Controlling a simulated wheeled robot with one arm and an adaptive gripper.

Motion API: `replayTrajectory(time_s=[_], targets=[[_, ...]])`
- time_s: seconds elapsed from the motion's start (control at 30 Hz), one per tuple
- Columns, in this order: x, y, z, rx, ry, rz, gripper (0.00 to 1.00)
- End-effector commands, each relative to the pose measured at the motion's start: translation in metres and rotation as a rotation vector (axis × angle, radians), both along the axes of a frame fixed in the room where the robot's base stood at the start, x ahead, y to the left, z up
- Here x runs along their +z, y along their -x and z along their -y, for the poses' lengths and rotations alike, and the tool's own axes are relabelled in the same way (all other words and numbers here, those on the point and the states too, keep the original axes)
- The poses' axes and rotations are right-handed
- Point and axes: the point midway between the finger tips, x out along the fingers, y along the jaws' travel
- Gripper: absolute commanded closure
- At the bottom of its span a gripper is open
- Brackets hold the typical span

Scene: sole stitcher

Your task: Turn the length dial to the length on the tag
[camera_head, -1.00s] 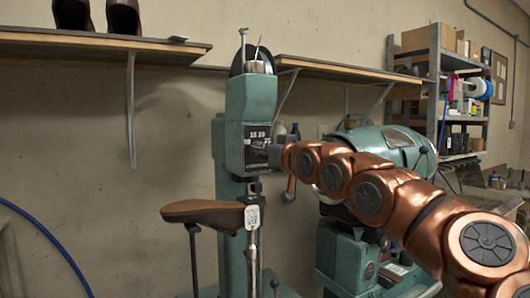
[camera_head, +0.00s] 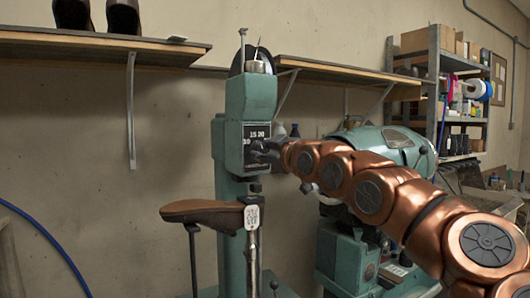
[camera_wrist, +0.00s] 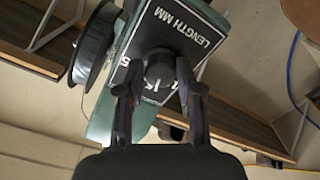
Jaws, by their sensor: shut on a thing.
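The length dial (camera_wrist: 160,68) is a dark round knob on a black plate (camera_wrist: 181,28) marked "LENGTH MM" in the wrist view. In the head view the plate (camera_head: 257,131) shows 15 and 20 along its top and a 10 at left. My gripper (camera_wrist: 160,84) has its two fingers on either side of the knob, shut on it. My gripper (camera_head: 262,154) hides the knob and lower plate in the head view. The fingers also cover some numbers in the wrist view. A white tag (camera_head: 252,217) hangs by the brown shoe (camera_head: 205,213); its writing is too small to read.
The green stitcher column (camera_head: 230,190) stands behind the shoe. A second green machine (camera_head: 345,250) stands to the right, below my arm. Wall shelves (camera_head: 90,42) and a loaded metal rack (camera_head: 440,85) are behind. A blue hose (camera_head: 45,236) runs at left.

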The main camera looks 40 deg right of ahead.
Motion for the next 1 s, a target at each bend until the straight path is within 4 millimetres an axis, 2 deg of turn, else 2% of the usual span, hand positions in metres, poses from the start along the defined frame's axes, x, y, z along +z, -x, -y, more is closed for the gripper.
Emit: replayTrajectory(time_s=[0.3,0.77,0.8,1.0], targets=[[0.0010,0.0002,0.0004,-0.001,0.099,-0.007,0.99],[0.0011,0.0003,0.0003,-0.001,0.110,-0.007,0.99],[0.0011,0.0003,0.0003,-0.001,0.110,-0.007,0.60],[0.0007,0.0001,0.0003,0.000,0.109,-0.008,0.39]])
